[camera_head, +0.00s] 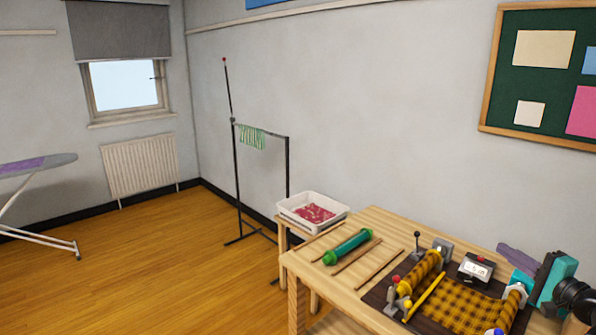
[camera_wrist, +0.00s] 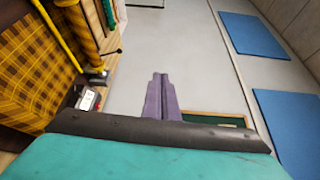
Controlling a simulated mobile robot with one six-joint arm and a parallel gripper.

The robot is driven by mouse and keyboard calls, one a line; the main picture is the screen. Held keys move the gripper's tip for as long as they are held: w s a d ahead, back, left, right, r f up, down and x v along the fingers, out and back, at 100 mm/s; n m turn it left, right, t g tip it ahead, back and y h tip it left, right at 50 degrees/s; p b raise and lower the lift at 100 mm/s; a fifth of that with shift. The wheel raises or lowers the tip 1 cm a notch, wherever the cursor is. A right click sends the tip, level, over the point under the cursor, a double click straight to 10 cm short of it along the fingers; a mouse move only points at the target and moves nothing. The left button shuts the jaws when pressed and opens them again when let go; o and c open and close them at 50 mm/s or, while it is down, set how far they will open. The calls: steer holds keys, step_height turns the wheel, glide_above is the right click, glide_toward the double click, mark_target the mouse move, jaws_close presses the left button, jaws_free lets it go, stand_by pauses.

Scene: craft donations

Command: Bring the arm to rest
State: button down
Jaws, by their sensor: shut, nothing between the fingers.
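My gripper (camera_head: 512,254) is at the right edge of the head view, beside and over the right part of the wooden table (camera_head: 375,222). Its purple fingers also show in the wrist view (camera_wrist: 159,85), closed together with nothing between them. The arm's teal and black wrist is in view; the rest of the arm is cut off by the frame edge. In the wrist view the fingers point toward the pale wall, clear of the table's things.
The table bears a device with yellow-and-brown checked cloth (camera_head: 462,303), a small dial box (camera_head: 476,268), a green roller (camera_head: 348,246) and thin sticks. A white bin (camera_head: 290,207) with red cloth stands behind. A black rack (camera_head: 237,180) and open floor (camera_head: 130,260) lie left.

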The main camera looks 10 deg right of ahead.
steer(key=w+a+f+n+g+y+b, duration=0.1)
steer(key=w+a+f+y, duration=0.15)
steer(key=a+f, duration=0.45)
steer(key=w+a+f+g+y+b, duration=0.1)
steer(key=w+a+f+g, duration=0.1)
steer(key=w+a+f, duration=0.35)
steer(key=w+a+f+n+g+y+b, duration=0.1)
steer(key=w+a+f+y+b, duration=0.1)
steer(key=a+f, duration=0.6)
steer(key=s+a+f+n+g+y+b, duration=0.1)
steer(key=s+a+f+n+g, duration=0.15)
steer(key=a+f, duration=0.85)
steer(key=s+a+f+n+g+b, duration=0.15)
steer(key=a+f+g, duration=0.25)
steer(key=a+f, duration=0.7)
steer(key=s+a+f+n+g+h+b, duration=0.15)
steer(key=s+a+f+g, duration=0.3)
steer(key=s+f, duration=0.65)
steer(key=s+a+f+n+g+h+b, duration=0.1)
steer(key=s+a+f+n+g+b, duration=0.25)
steer(key=s+f, duration=0.75)
steer(key=s+d+f+n+g+h, duration=0.1)
steer(key=s+f+n+g+h, duration=0.25)
steer(key=s+f, duration=0.55)
steer(key=s+d+f+n+h+p, duration=0.1)
steer(key=d+n+h, duration=0.1)
steer(key=d, duration=0.5)
steer(key=shift+s+f+g+h, duration=0.4)
steer(key=shift+h, duration=0.25)
steer(key=shift+n, duration=0.25)
